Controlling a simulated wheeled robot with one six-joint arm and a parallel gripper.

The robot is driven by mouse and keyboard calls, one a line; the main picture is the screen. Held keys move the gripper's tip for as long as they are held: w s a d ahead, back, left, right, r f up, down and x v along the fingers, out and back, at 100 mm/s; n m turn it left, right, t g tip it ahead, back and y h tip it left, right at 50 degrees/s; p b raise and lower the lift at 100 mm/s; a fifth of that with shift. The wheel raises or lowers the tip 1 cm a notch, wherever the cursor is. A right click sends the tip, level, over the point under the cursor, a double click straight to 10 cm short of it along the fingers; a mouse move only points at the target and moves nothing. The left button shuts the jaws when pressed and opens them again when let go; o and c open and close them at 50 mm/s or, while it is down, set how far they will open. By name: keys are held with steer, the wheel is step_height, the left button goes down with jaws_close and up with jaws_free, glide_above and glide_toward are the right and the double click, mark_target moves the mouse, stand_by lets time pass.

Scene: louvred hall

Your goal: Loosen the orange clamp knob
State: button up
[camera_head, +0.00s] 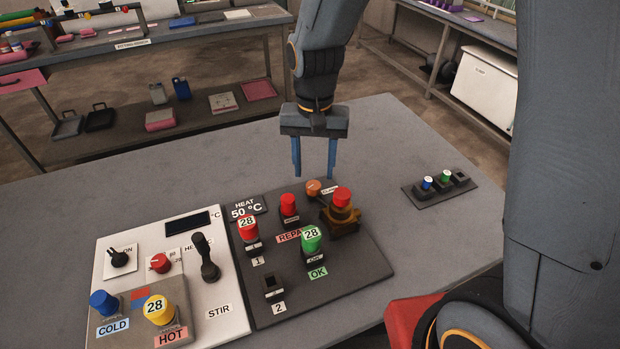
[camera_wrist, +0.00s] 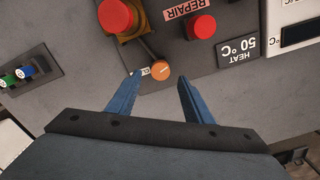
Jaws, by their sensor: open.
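The orange clamp knob (camera_head: 313,187) is a small round cap at the back edge of the dark board, left of a red-topped part on a brown clamp body (camera_head: 343,222). In the wrist view the knob (camera_wrist: 160,69) shows from above, with a pale line across it and a partly covered label beside it. My gripper (camera_head: 315,175) points down above and slightly behind the knob, open and empty. In the wrist view its two blue fingers (camera_wrist: 158,78) stand apart, with the knob between their tips in the picture. I see no contact with the knob.
A red-topped part (camera_head: 289,206) stands left of the knob; a green "28" part (camera_head: 312,239) and a red "28" part (camera_head: 248,230) stand nearer. A white control panel (camera_head: 140,262) lies left. A small rack (camera_head: 440,187) sits right. The table behind the board is clear.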

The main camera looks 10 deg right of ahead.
mark_target(313, 184)
steer(key=shift+f+p, duration=0.4)
steer(key=shift+f, duration=1.9)
steer(key=shift+c, duration=0.5)
steer(key=c, duration=1)
steer(key=shift+n+p, duration=0.35)
steer(key=shift+n, duration=1.05)
steer(key=o, duration=1.1)
steer(key=shift+a+r+b, duration=0.1)
steer(key=shift+r+b, duration=0.8)
steer(key=shift+r, duration=3.05)
